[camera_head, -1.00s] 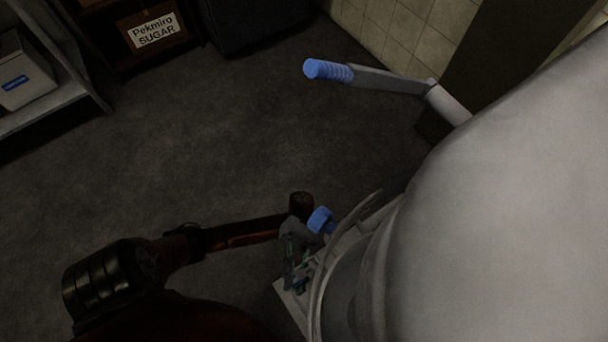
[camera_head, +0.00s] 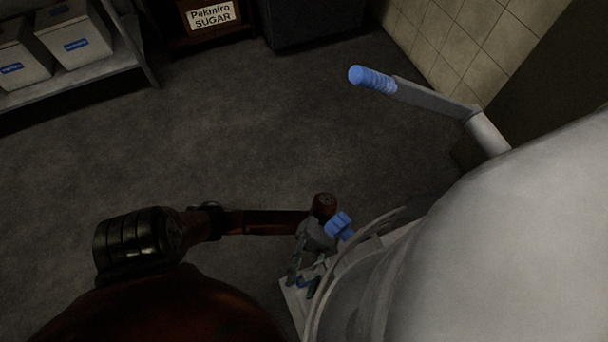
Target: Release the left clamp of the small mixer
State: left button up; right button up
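The small mixer fills the right side of the head view as a large pale rounded body (camera_head: 490,250). A blue knob (camera_head: 340,225) sticks out at its left side, beside the bowl rim, and looks like the left clamp's handle. My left gripper (camera_head: 305,281) hangs at the end of my dark red arm, just left of and below the knob. Its fingers point down over a pale plate edge; they are small and dark, so their opening cannot be told. I cannot tell whether it touches the clamp. My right gripper is not in view.
A grey lever with a blue grip (camera_head: 373,79) reaches left from the mixer's far side. The dark floor (camera_head: 230,130) between is clear.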

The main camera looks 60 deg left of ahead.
pick_arm(q)
jog(key=v, duration=0.7)
jog(key=shift+a+f, duration=0.15)
jog(key=shift+a, duration=0.05)
jog(key=shift+w, duration=0.15)
dwell(0.5)
